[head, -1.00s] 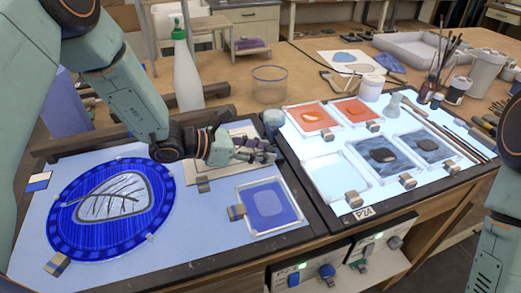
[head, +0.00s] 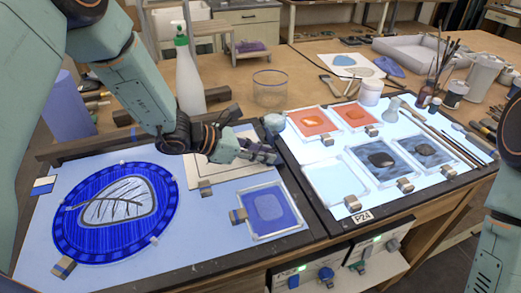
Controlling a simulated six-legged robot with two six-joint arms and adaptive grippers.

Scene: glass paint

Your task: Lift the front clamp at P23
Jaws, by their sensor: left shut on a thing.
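My left gripper (head: 264,154) is over the back right part of the left light panel (head: 45,235), above a pale framed sheet (head: 201,170). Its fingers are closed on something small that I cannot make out. A small wood-and-grey clamp (head: 205,188) sits at the front edge of that sheet. Another clamp (head: 238,215) is on the left side of a blue square tile (head: 268,207). One more clamp (head: 62,267) is at the front of the round blue leaf disc (head: 90,238). No P23 label is readable. My right gripper is out of view.
A right light panel (head: 331,208) with a P24 label (head: 361,216) holds orange and dark glass tiles with clamps.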

